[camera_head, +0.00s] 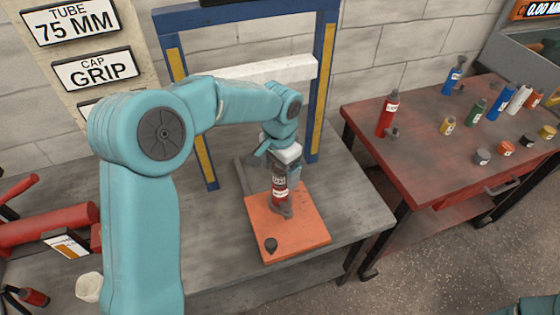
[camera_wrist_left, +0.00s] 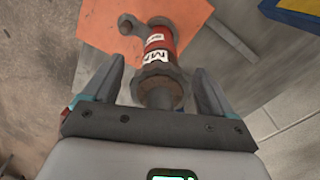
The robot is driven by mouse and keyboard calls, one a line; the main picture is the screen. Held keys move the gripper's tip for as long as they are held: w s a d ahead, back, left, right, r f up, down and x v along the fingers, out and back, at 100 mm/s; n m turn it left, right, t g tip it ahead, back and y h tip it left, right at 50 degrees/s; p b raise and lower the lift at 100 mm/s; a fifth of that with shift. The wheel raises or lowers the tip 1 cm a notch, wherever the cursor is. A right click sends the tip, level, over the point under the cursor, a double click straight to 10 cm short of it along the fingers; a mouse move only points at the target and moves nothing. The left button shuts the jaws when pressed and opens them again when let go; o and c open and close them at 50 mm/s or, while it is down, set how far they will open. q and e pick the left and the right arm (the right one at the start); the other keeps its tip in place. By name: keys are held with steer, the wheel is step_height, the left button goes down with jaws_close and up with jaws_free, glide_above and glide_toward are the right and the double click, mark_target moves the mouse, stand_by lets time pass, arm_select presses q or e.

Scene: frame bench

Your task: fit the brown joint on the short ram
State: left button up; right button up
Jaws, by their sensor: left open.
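A red ram (camera_head: 280,190) with a white label stands upright on the orange plate (camera_head: 315,236) on the bench; it also shows in the left wrist view (camera_wrist_left: 159,40). A brown-grey, nut-like joint (camera_wrist_left: 157,84) sits at its upper end; I cannot tell how firmly it is seated. My left gripper (camera_head: 279,166) is directly above the ram, pointing down. In the left wrist view its open fingers (camera_wrist_left: 160,78) are on either side of the joint, with gaps visible. The gripper partly hides the ram's top in the head view. My right gripper is not in view.
A blue frame (camera_head: 325,90) with a white crossbar (camera_head: 245,84) rises behind. The red table (camera_head: 410,165) at right holds several bottles and caps. Red tubes (camera_head: 50,230) lie at left.

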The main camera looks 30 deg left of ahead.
arm_select(q)
step_height(320, 180, up, 16)
steer(key=p, duration=0.1)
steer(key=shift+r, duration=0.15)
steer(key=shift+s, duration=0.1)
stand_by(0.5)
